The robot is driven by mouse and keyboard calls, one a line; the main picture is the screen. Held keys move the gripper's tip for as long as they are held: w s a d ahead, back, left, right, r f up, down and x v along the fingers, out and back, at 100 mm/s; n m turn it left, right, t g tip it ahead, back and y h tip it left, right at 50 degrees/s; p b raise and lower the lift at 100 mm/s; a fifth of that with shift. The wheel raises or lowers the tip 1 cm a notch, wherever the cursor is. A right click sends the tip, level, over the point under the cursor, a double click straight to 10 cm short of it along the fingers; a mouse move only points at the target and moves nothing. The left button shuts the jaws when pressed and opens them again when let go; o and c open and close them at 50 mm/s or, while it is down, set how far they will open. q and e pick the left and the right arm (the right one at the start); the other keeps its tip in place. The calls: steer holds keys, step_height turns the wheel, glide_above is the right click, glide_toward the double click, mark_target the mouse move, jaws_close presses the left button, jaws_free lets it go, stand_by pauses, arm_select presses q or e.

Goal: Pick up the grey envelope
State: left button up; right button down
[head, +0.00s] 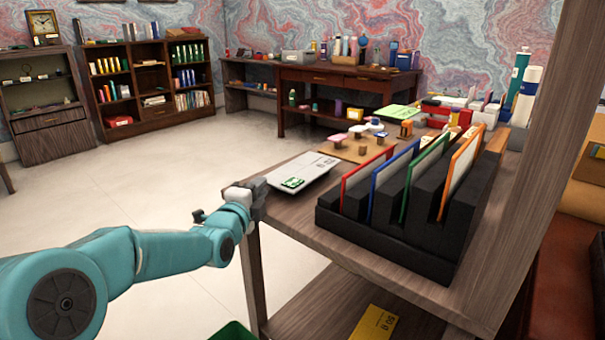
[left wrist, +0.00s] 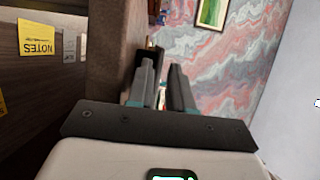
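The grey envelope (head: 305,170) appears to be the pale, flat, light-grey piece lying on the wooden desk top, near its left edge. A small green patterned item (head: 292,183) lies on its near end. My left gripper (head: 258,192) is at the desk's left edge, close to the envelope's near left corner; I cannot tell whether it touches. In the left wrist view the two fingers (left wrist: 164,85) stand apart with a gap between them, and no envelope clearly shows between them. My right gripper is not in view.
A black stepped organiser (head: 395,205) with coloured folders stands right of the envelope. A tan board (head: 355,150) with small items lies behind it. A yellow labelled item (head: 375,322) is below the desk top. Open floor (head: 180,165) lies left.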

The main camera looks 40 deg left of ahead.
arm_select(q)
steer(key=shift+x, duration=0.85)
jaws_close()
